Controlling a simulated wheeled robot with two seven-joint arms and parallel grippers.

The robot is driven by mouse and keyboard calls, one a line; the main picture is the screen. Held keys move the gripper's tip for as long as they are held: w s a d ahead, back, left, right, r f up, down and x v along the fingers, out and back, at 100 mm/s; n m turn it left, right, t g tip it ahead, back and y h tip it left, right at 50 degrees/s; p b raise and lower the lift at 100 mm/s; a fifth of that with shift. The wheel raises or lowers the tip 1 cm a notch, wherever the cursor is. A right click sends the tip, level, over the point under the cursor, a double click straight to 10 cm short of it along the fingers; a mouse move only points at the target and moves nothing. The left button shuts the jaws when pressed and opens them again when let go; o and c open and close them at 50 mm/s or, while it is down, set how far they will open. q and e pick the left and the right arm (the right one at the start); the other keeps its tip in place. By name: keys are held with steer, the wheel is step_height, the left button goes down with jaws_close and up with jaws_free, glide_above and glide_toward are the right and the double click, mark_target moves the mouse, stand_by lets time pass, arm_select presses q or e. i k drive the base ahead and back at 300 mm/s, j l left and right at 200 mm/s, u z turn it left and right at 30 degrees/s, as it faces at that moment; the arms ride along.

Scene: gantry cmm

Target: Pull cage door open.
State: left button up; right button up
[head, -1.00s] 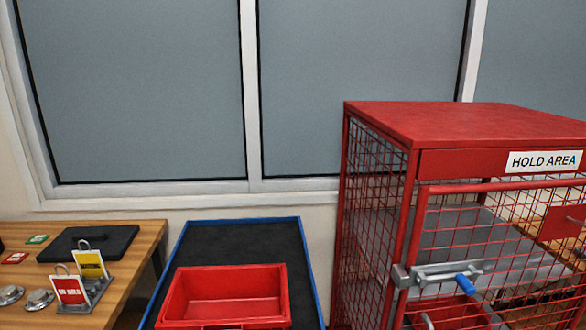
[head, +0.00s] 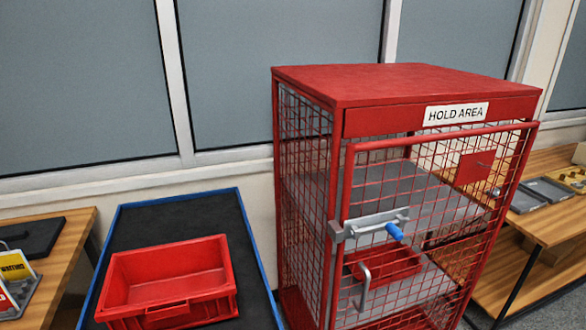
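The red wire-mesh cage (head: 335,88) stands right of centre in the head view, under a "HOLD AREA" sign (head: 456,113). A grey slide bolt (head: 372,224) with a blue knob (head: 394,231) sits at the door's left edge. A grey pull handle (head: 363,288) is on the door below the bolt. I cannot tell whether the door stands slightly ajar. A red bin (head: 385,264) shows through the mesh on a grey shelf inside. Neither of my grippers is in view.
A blue-edged cart (head: 128,222) with a dark top stands left of the cage and carries an empty red bin (head: 170,277). Wooden tables stand at far left (head: 77,226) and right (head: 553,225). Grey floor shows at bottom right.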

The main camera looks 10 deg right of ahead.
mark_target(475, 167)
steer(key=z, duration=1.35)
